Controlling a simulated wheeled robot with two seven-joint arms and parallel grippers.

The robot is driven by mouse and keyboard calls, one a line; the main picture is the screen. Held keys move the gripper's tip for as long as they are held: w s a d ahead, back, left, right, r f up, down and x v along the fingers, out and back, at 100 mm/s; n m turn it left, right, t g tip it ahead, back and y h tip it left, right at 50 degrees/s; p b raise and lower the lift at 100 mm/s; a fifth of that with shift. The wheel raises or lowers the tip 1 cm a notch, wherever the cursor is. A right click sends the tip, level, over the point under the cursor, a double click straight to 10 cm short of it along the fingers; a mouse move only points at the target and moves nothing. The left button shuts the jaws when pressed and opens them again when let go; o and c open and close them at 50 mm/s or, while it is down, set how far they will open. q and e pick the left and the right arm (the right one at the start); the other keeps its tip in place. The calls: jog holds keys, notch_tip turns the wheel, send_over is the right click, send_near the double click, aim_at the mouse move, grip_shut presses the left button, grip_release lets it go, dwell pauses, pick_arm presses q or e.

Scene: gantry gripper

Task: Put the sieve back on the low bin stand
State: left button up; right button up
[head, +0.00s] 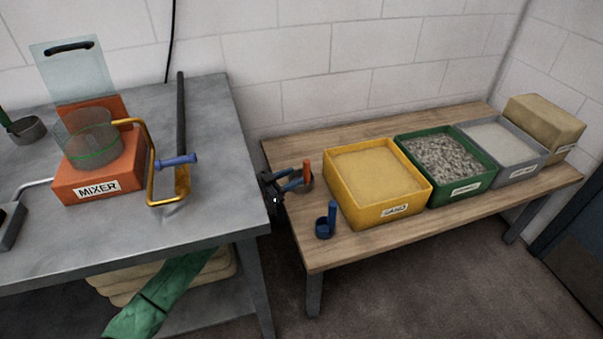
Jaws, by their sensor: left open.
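The low bin stand (290,150) is a wooden bench at the right. A small round tool with an upright orange handle (307,170) is at its left end; it may be the sieve, but its bowl is small and partly hidden. My left gripper (294,183) is open at the bench's left edge, its fingers close beside this tool. I cannot tell whether they touch. A grey round pan with a green handle (27,131) sits at the far left of the grey table; I cannot tell if it has a mesh. My right gripper is not in view.
A blue scoop (325,225) stands near the bench's front left corner. Yellow (349,203), green (464,188) and grey (525,172) bins fill the bench's middle and right. The grey table (205,240) holds an orange mixer (122,170). A gap separates table and bench.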

pick_arm(q)
jog(key=v, duration=0.6)
jog(key=shift+a, duration=0.2)
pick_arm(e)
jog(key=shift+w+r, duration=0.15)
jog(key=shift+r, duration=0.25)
pick_arm(q)
jog(key=shift+s, duration=0.1)
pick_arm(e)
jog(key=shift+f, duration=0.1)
